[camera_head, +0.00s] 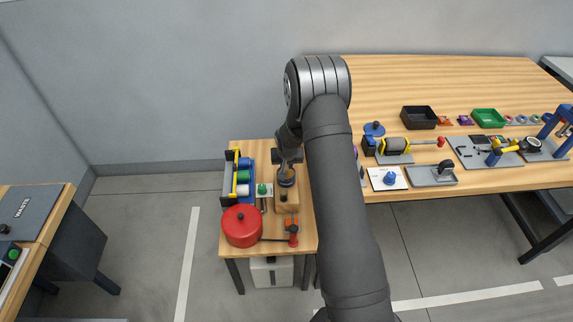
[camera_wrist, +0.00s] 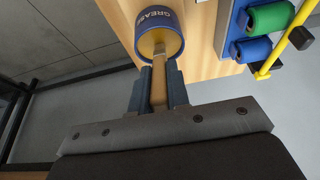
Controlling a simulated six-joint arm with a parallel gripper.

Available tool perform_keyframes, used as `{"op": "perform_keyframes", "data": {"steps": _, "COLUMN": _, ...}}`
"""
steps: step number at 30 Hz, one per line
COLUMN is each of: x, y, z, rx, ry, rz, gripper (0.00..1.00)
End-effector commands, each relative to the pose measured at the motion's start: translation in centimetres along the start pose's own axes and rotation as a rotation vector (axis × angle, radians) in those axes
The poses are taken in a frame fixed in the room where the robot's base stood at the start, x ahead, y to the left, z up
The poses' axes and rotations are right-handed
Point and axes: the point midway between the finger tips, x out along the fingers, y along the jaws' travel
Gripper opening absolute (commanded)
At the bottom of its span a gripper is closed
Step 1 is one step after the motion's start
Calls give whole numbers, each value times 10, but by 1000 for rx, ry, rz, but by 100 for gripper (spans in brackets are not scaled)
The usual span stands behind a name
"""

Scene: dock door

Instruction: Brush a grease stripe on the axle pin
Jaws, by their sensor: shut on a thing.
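My gripper (camera_wrist: 158,78) is shut on the tan handle of a brush (camera_wrist: 159,90) in the wrist view. The brush's far end is inside a blue-rimmed pot (camera_wrist: 170,17) lettered "GREASE", so its bristles are hidden. I cannot tell for certain which thing is the axle pin.
Left of the pot is a rack (camera_head: 229,181) with green, blue and white rolls. A red lidded pot (camera_head: 242,226) stands in front. The large bench (camera_head: 440,75) at right holds fixtures, a black tray (camera_head: 419,117) and a green tray (camera_head: 488,118). Its back is clear.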

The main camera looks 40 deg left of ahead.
Motion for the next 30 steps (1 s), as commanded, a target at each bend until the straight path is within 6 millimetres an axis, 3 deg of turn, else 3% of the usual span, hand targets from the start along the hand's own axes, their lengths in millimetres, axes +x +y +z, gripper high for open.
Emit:
{"op": "perform_keyframes", "data": {"steps": 14, "x": 0, "y": 0, "z": 1, "rx": 0, "ry": -3, "rz": 0, "gripper": 0}}
{"op": "perform_keyframes", "data": {"steps": 30, "x": -40, "y": 0, "z": -15, "rx": 0, "ry": 0, "rz": 0, "gripper": 0}}
